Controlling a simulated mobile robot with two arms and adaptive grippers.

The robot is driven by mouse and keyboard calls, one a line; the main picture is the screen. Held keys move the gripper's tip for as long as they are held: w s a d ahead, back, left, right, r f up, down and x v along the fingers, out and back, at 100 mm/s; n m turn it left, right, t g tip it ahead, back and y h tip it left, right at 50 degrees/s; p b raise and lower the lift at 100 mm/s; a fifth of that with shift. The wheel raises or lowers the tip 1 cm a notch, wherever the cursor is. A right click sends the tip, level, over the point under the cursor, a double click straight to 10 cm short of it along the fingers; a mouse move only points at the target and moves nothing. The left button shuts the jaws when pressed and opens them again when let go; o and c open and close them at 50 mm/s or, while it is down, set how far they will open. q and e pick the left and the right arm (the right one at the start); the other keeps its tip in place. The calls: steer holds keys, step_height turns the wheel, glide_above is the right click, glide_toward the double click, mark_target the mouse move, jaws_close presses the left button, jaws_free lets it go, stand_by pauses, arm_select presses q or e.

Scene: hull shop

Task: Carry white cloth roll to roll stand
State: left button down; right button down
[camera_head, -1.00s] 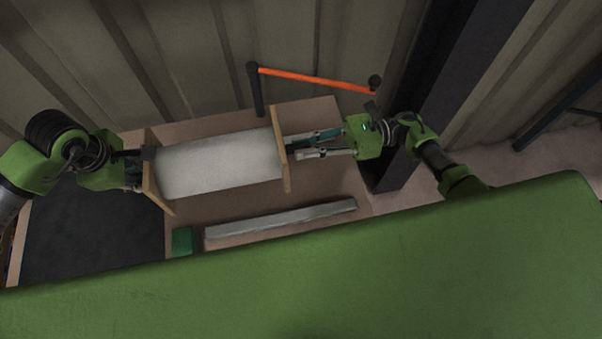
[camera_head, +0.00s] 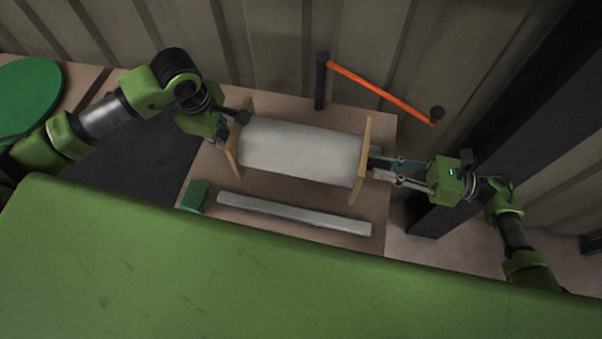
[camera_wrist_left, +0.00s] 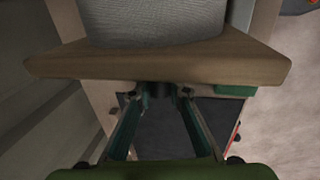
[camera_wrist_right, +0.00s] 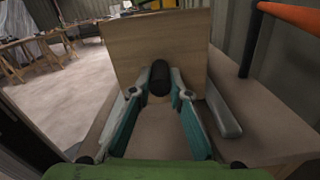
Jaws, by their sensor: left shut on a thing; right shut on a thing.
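The white cloth roll (camera_head: 302,153) lies across the middle of the head view, between two wooden end plates (camera_head: 364,160). My left gripper (camera_head: 238,122) is shut at its left end; the left wrist view shows the fingertips (camera_wrist_left: 160,91) at the near plate, with the roll behind it. My right gripper (camera_head: 374,167) is shut on the right end; the right wrist view shows the fingertips (camera_wrist_right: 159,88) around a black stub (camera_wrist_right: 159,77) sticking out of the plate. The roll is over a brown surface (camera_head: 285,194). I cannot tell which thing is the roll stand.
A grey bar (camera_head: 295,213) and a green block (camera_head: 194,196) lie in front of the roll. An orange bar (camera_head: 380,92) with a black post is behind it. A dark column (camera_head: 500,110) stands right, near my right arm. A green disc (camera_head: 25,98) lies far left.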

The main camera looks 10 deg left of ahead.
arm_select(q)
steer(key=shift+w+f, duration=0.1)
arm_select(e)
steer(key=shift+d+f, duration=0.1)
